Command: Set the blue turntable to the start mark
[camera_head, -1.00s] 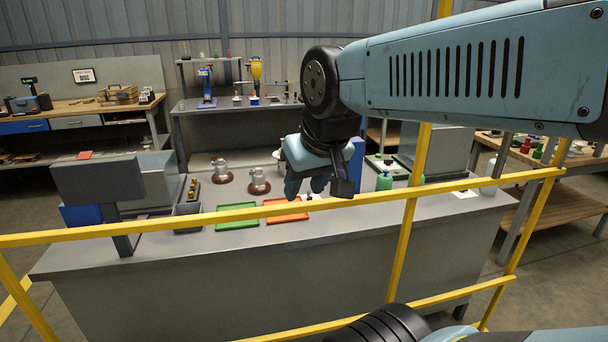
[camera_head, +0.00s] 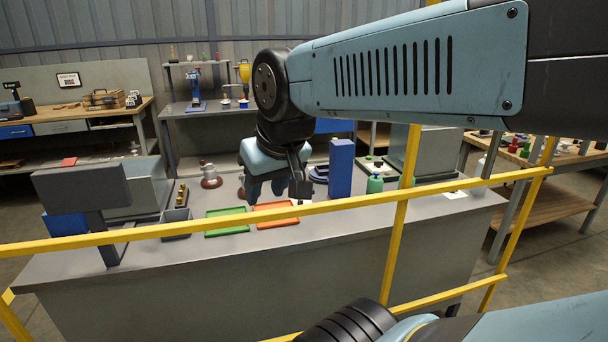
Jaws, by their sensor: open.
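A dark blue round, low stack that looks like the turntable (camera_head: 318,174) sits on the grey bench, just left of a tall blue block (camera_head: 341,168). It is small here, and I cannot make out a start mark or how it is turned. My gripper (camera_head: 268,190) points down over the bench, left of the turntable and apart from it. It is open, and I see nothing held in it. My gripper and wrist hide part of the bench behind them.
A yellow railing (camera_head: 200,228) crosses in front of the grey bench (camera_head: 240,262). Green (camera_head: 228,222) and orange (camera_head: 276,215) trays lie near its front edge. An insulator piece (camera_head: 210,177) stands behind them. A green bottle (camera_head: 375,183) stands right of the blue block.

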